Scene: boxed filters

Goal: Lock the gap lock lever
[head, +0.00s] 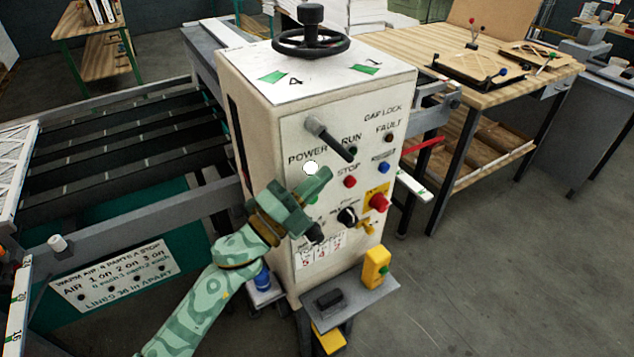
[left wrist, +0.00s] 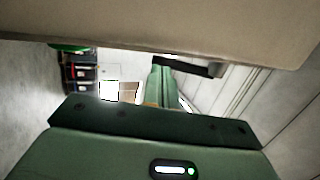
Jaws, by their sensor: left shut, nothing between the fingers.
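The gap lock lever is probably the dark lever (head: 331,138) on the front panel of the white machine cabinet (head: 250,130). It slants from a pivot at upper left down to a tip at lower right, left of the words GAP LOCK. My left gripper (head: 302,205) is shut and empty, in front of the panel and below the lever, apart from it in the picture. It hides part of the panel's lower left. My right gripper is not in view.
Close to my gripper are a black knob (head: 347,216), a red stop button (head: 379,202) and a white round light (head: 310,168). A black handwheel (head: 311,40) tops the cabinet. A belt conveyor (head: 120,150) lies left. A wooden table (head: 480,60) stands right.

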